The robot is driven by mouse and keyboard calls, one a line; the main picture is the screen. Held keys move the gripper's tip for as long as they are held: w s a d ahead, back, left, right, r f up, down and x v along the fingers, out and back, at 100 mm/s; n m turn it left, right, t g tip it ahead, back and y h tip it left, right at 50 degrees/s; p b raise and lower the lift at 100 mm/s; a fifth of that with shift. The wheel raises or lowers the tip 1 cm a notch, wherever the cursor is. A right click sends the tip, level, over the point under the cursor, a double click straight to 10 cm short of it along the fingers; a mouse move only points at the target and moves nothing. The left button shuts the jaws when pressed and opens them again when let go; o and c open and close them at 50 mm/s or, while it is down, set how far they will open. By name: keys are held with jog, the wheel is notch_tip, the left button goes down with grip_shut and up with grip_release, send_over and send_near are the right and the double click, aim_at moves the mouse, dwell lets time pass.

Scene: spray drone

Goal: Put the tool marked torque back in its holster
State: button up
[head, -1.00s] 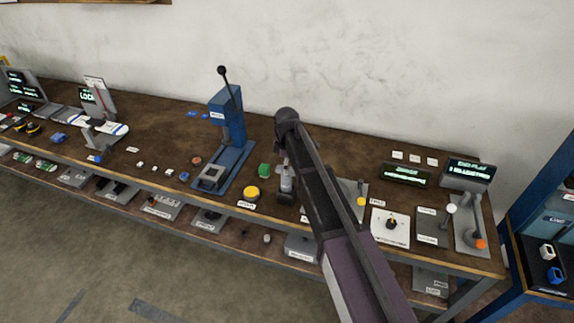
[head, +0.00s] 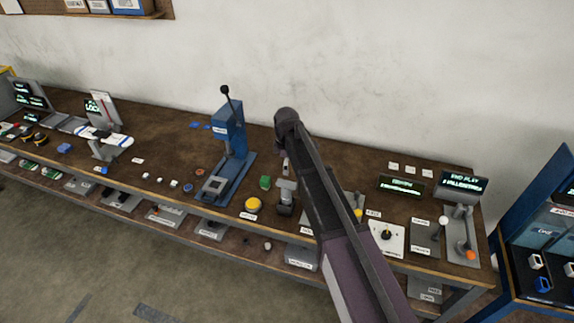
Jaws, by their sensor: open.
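My arm reaches over the bench from the lower right and bends down at its elbow. My gripper (head: 286,207) is at the end of the grey wrist, over the front part of the bench, right of a yellow button. It is open; its fingertips are hardly visible from above, and I see nothing held. I cannot make out a tool marked torque or its holster; most labels are too small to read, and my arm hides part of the bench.
Displays and a lever unit (head: 461,235) are at right. A blue rack (head: 535,225) stands beyond the bench's right end. A lower shelf holds grey items.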

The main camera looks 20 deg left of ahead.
dwell(0.9)
jog(key=s+d+m, duration=0.5)
jog(key=d+m, duration=0.2)
jog(key=d, duration=0.6)
jog(key=s+d+m, duration=0.6)
jog(key=d, duration=0.7)
jog(key=s+d+m, duration=0.6)
jog(key=d+m, duration=0.1)
jog(key=d, duration=0.6)
jog(key=shift+m, duration=0.3)
jog(key=shift+f, duration=0.1)
notch_tip(320, 180, down, 7)
jog(key=b, duration=0.7)
